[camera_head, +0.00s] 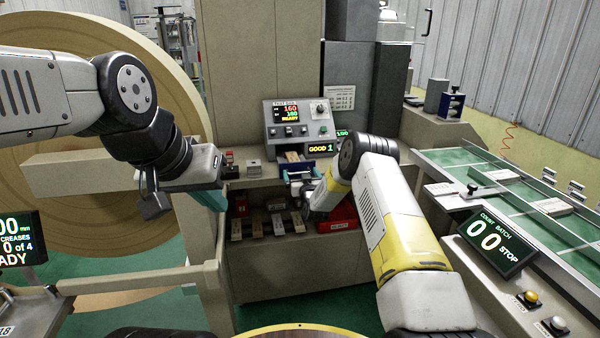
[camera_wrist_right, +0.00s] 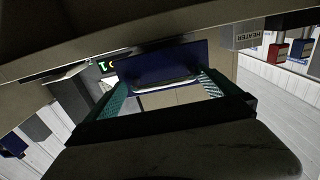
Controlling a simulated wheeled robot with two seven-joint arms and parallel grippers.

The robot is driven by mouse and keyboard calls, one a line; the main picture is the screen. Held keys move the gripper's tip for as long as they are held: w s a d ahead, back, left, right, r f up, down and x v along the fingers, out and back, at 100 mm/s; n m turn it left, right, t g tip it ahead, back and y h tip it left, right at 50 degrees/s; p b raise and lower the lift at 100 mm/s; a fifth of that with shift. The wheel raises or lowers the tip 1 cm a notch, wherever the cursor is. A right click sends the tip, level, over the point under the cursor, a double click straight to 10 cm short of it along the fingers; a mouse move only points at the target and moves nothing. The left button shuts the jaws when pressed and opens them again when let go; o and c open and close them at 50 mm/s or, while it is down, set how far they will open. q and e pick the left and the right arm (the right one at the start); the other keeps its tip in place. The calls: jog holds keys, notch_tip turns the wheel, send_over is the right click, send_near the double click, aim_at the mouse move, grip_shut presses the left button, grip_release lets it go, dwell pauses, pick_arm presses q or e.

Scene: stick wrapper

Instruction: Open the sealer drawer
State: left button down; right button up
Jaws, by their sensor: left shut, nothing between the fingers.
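The sealer's blue drawer (camera_head: 299,176) is at the front of the cabinet counter, below the panel reading GOOD 1. In the right wrist view its blue front (camera_wrist_right: 160,62) and a pale bar-like handle (camera_wrist_right: 165,86) face me. My right gripper (camera_wrist_right: 163,82) is open, its teal fingers on either side of the handle; contact cannot be told. In the head view its fingers are mostly hidden by my right arm. How far out the drawer stands is unclear. My left gripper (camera_head: 213,200) is shut and empty, left of the drawer, in front of the counter.
A control box (camera_head: 299,122) stands on the counter behind the drawer. A shelf below holds several small blocks and a red bin (camera_head: 338,216). A green conveyor (camera_head: 535,215) runs at right, a large tan roll (camera_head: 60,190) at left.

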jog(key=s+d, duration=0.1)
jog(key=s, duration=0.6)
jog(key=shift+s+d, duration=0.25)
jog(key=shift+s, duration=0.1)
jog(key=s+d+r+g, duration=0.3)
jog(key=s+r, duration=0.3)
jog(key=r, duration=0.6)
jog(key=s+d+r+g, duration=0.2)
jog(key=s+d+r, duration=0.2)
jog(key=s+r, duration=0.55)
jog(key=s+d+r+g, duration=0.1)
jog(key=s+g, duration=0.1)
jog(key=s, duration=0.9)
jog(key=s+d+r+m+g, duration=0.1)
jog(key=s+d+r+g, duration=0.1)
jog(key=s, duration=0.9)
jog(key=s+d+r+g+h, duration=0.1)
jog(key=s+d+g, duration=0.1)
jog(key=s, duration=1)
jog(key=shift+d+r+m, duration=0.15)
jog(key=shift+r+m, duration=0.15)
jog(key=shift+r, duration=0.05)
